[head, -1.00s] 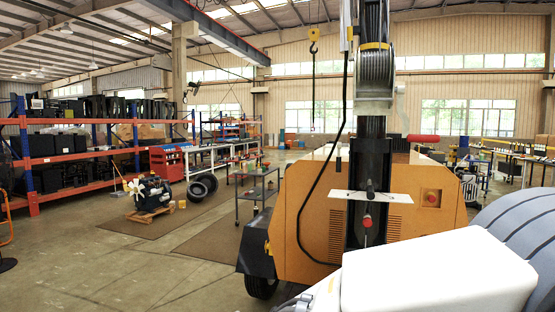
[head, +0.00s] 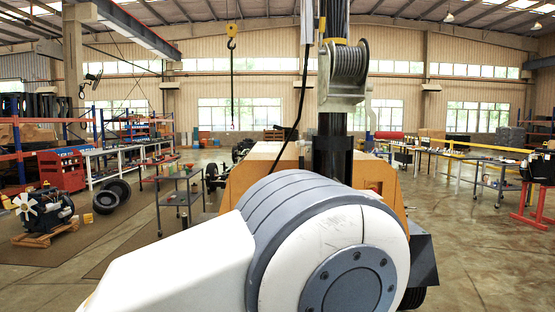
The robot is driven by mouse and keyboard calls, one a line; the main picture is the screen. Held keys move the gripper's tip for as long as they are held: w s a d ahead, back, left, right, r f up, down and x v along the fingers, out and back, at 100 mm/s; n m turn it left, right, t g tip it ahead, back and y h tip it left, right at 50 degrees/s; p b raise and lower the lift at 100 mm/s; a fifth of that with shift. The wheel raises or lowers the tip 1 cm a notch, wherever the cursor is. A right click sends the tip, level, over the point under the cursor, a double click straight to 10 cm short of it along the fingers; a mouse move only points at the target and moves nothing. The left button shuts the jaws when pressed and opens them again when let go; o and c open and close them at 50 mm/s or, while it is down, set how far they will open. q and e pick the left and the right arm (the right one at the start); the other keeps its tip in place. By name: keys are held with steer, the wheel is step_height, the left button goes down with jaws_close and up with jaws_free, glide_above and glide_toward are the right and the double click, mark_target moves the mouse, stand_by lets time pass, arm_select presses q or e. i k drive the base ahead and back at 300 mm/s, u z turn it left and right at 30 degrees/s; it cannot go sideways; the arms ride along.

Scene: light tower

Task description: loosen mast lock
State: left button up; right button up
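The light tower's dark mast (head: 333,135) stands upright in the middle of the head view, with a cable winch drum (head: 347,68) on its upper part. Its orange-yellow housing (head: 243,180) shows behind my large white and grey arm link, which fills the lower middle. This link covers the front of the housing and the mast's lower part, so the mast lock is hidden. Neither gripper shows, and I cannot tell what they hold.
A grey wheeled cart (head: 181,198) stands left of the tower. An engine on a pallet (head: 42,215) and loose tires (head: 112,195) are farther left. A red stand (head: 533,205) is at the right. The floor right of the tower is clear.

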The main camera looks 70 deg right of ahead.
mark_target(302, 143)
steer(key=z, duration=0.2)
steer(key=i, duration=0.75)
steer(key=z, duration=0.95)
steer(key=i, duration=0.7)
steer(key=z, duration=0.65)
